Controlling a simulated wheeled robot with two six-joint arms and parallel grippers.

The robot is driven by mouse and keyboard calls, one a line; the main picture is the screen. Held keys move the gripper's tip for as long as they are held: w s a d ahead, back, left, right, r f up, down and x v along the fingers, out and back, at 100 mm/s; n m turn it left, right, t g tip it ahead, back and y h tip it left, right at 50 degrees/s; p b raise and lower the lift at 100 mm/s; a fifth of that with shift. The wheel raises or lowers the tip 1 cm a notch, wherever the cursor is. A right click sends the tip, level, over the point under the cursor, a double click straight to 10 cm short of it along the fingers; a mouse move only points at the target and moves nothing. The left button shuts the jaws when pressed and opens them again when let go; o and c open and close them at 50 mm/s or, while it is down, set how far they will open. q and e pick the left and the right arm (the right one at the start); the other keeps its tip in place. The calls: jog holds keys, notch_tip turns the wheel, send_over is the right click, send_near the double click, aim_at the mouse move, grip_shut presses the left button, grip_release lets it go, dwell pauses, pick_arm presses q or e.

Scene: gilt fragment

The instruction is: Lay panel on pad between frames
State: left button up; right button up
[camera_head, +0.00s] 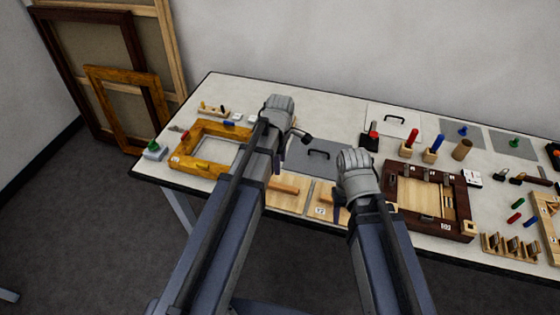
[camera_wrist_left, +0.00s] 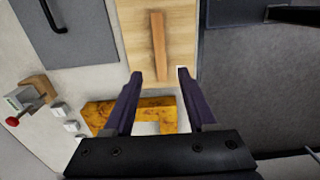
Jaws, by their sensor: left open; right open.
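A gilt frame (camera_head: 190,134) lies at the left of the table, and a dark brown frame (camera_head: 462,205) lies to the right. Between them lie a grey square with a black handle (camera_head: 300,163) and pale wooden boards (camera_head: 292,207) in front of it. I cannot tell which is panel or pad. One board has a raised wooden bar (camera_head: 284,188); the bar also shows in the left wrist view (camera_wrist_left: 158,45). My left gripper (camera_head: 279,163) is open and empty above the boards, its fingertips (camera_wrist_left: 159,73) either side of the bar's near end. My right gripper (camera_head: 338,205) is open, largely hidden by its wrist.
A white square with a black handle (camera_head: 393,118) lies at the back. Red (camera_head: 411,138) and blue-handled tools stand in wooden holders at the right. A green-knobbed block (camera_head: 154,151) sits at the left corner. Large frames (camera_head: 110,90) lean on the wall.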

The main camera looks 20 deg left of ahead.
pick_arm(q)
jog(key=s+d+m, duration=0.5)
jog(key=s+m, duration=0.2)
jog(key=m, duration=0.3)
jog(key=s+d+m+y, duration=0.1)
jog(key=s+d+m, duration=0.4)
jog(key=m, duration=0.6)
jog(key=shift+s+d, duration=0.25)
jog(key=shift+s, duration=0.9)
jog(key=shift+r, duration=0.1)
notch_tip(320, 180, down, 4)
jog(key=b, duration=0.3)
jog(key=shift+r+b, duration=0.15)
jog(key=shift+b, duration=0.25)
